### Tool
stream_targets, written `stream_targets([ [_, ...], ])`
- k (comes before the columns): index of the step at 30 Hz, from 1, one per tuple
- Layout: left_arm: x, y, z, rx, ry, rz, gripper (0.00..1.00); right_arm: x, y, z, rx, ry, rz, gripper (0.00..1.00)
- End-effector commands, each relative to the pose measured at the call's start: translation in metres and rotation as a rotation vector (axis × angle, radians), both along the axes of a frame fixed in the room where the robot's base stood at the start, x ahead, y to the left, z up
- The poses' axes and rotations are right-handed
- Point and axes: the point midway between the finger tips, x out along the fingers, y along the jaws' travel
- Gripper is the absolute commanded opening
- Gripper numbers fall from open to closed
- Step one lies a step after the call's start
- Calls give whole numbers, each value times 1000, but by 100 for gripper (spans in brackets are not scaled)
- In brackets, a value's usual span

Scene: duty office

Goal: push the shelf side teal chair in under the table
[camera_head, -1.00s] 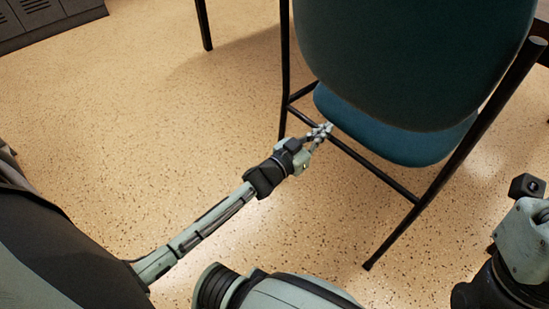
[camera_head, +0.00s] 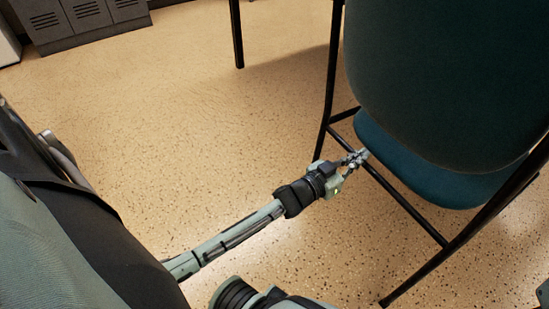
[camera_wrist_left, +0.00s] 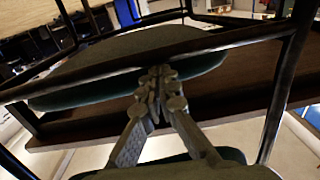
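The teal chair (camera_head: 455,80) stands at the right of the head view with its backrest towards me, on black metal legs and bars. Its seat (camera_head: 445,175) shows below the backrest. My left gripper (camera_head: 357,157) is at the chair's rear lower bar, by the seat's near left edge. In the left wrist view its fingers (camera_wrist_left: 160,78) come together at the tips, in front of a dark chair bar (camera_wrist_left: 100,70). I cannot tell whether the tips touch the bar. A brown panel (camera_wrist_left: 245,85), perhaps the table, shows behind the chair frame.
A thin black leg (camera_head: 237,35), perhaps the table's, stands on the floor beyond the chair. Grey lockers (camera_head: 75,18) stand at the back left. The speckled floor (camera_head: 160,120) left of the chair is clear.

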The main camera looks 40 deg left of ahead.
Motion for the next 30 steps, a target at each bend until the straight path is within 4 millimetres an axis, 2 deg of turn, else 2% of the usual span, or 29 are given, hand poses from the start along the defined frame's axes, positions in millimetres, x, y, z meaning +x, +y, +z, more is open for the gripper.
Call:
stream_targets([
  [2, -6, -1, -1, -1, 4, -3, 0, 0, 0, 4, 0, 0, 0, 0],
  [19, -86, 28, 0, 0, 6, 1, 0, 0, 0, 42, 1, 2, 1, 0],
  [23, -95, 31, -1, 1, 4, 0, 0, 0, 0, 45, 1, 2, 1, 0],
  [30, -96, 32, -2, 2, 3, 0, 0, 0, 0, 44, 1, 2, 1, 0],
])
